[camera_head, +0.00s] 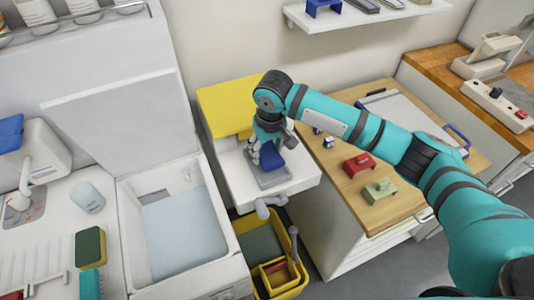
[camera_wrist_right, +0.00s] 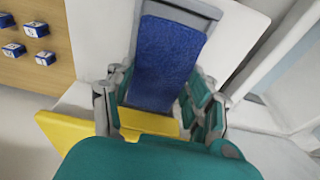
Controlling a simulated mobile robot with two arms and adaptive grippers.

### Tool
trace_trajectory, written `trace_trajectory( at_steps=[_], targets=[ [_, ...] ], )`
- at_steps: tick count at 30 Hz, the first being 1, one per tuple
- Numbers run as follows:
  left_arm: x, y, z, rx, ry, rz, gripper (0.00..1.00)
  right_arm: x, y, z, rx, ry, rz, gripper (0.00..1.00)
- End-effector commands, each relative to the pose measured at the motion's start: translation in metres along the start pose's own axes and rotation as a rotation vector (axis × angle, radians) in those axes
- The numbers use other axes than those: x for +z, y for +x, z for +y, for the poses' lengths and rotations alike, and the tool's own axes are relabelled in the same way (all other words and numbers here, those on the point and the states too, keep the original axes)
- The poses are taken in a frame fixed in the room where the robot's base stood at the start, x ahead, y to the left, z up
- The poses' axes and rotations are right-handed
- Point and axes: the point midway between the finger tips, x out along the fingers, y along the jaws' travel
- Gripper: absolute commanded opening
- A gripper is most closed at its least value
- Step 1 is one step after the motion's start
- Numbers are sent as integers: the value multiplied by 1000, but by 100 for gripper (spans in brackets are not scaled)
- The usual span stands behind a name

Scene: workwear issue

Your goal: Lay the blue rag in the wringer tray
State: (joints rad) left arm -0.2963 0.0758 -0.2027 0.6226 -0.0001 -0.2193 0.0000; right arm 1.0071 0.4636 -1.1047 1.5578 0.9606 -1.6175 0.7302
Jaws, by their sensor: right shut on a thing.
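The blue rag (camera_head: 271,161) is in my right gripper (camera_head: 266,150), over the grey wringer tray (camera_head: 274,181) on the white stand. In the right wrist view, the rag (camera_wrist_right: 167,60) is a long textured blue strip between the two fingers of the right gripper (camera_wrist_right: 160,100). The tray's grey rim (camera_wrist_right: 190,6) shows beyond the rag's far end. I cannot tell whether the rag touches the tray floor. The gripper hides part of the tray. My left gripper is not in view.
A yellow panel (camera_head: 232,100) stands behind the tray. A yellow bucket (camera_head: 289,284) is below the stand. A white sink (camera_head: 218,235) is to the left. The wooden worktop (camera_head: 335,180) at right holds a red block (camera_head: 360,164) and a green block (camera_head: 380,190).

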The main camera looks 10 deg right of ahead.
Motion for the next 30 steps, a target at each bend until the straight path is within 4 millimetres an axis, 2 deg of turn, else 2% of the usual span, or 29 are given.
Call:
trace_trajectory(
  at_steps=[6,17,18,23,30],
  targets=[
    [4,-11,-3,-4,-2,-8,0,5,26,0,2,0,-3,16],
    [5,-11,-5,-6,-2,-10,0,6,31,0,1,-1,-3,16],
    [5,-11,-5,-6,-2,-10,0,7,32,0,1,-1,-3,55],
    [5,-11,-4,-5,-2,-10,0,6,32,0,1,-1,-3,76],
    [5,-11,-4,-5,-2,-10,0,6,32,0,2,-1,-2,77]
  ],
)
